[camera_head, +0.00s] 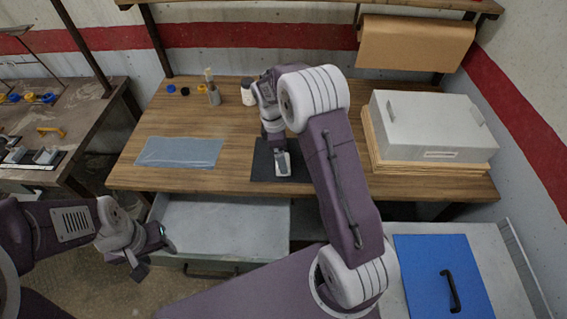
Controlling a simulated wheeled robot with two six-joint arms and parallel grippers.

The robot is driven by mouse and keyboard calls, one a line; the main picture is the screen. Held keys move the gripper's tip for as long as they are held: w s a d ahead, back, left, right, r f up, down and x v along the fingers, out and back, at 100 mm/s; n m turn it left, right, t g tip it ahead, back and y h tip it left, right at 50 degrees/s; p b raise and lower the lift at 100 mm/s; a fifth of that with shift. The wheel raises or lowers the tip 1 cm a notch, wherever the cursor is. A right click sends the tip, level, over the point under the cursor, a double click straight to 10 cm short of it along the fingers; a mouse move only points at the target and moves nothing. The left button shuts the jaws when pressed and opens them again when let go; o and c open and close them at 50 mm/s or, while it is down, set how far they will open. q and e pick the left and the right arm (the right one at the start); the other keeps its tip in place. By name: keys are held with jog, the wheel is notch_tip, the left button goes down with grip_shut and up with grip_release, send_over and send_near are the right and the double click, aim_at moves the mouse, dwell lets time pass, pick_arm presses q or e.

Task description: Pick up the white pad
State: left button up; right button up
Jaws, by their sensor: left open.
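A small whitish piece (283,165) shows on the dark mat (262,172) in the middle of the wooden table, right at the end of my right arm. It may be the white pad, but I cannot tell it surely from the gripper. My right gripper (279,150) points down over the mat; its fingers are largely hidden by its own wrist. My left gripper (152,256) is open and empty, at the front left corner of the open drawer, far from the mat.
The pulled-out drawer (225,213) looks empty. A bluish-grey sheet (180,152) lies on the table's left. A grey case (428,122) sits on boards at the right. Small bottles stand at the back. A blue panel (440,280) with a black handle is at lower right.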

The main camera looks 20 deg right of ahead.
notch_tip(320, 180, down, 4)
jog(key=shift+f, duration=0.1)
jog(key=shift+w+d+f, duration=0.15)
jog(key=shift+d+f, duration=0.1)
jog(key=shift+f, duration=0.1)
jog(key=shift+a+r, duration=0.1)
jog(key=c, duration=1.5)
jog(key=shift+o, duration=0.2)
jog(key=shift+r, duration=0.6)
notch_tip(320, 180, up, 3)
jog(key=s+d+r, duration=0.1)
jog(key=s+r, duration=0.2)
jog(key=s, duration=0.3)
jog(key=s+d+r+b, duration=0.1)
jog(key=s+r, duration=0.2)
jog(key=s, duration=0.2)
jog(key=shift+s+r, duration=0.35)
jog(key=shift+r, duration=0.05)
